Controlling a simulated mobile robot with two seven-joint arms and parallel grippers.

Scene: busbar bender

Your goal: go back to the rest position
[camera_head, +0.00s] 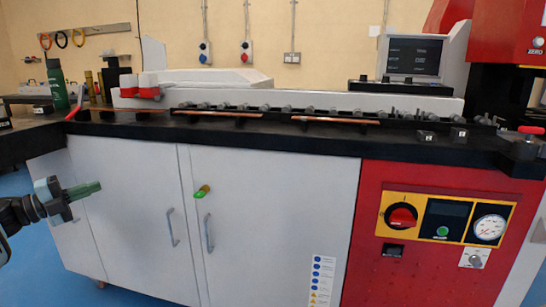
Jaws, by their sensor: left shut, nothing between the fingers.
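My left gripper (86,190) comes in from the left edge, in front of the white cabinet doors of the bender. Its greenish fingers are shut with nothing between them, and it looks clear of the cabinet. My right gripper is not in view. Copper bars (335,121) lie along the black worktop (270,136), well above and to the right of my left gripper.
A red control panel (440,235) with a gauge is at the right. A monitor (413,57) stands behind. Blue floor shows at lower left.

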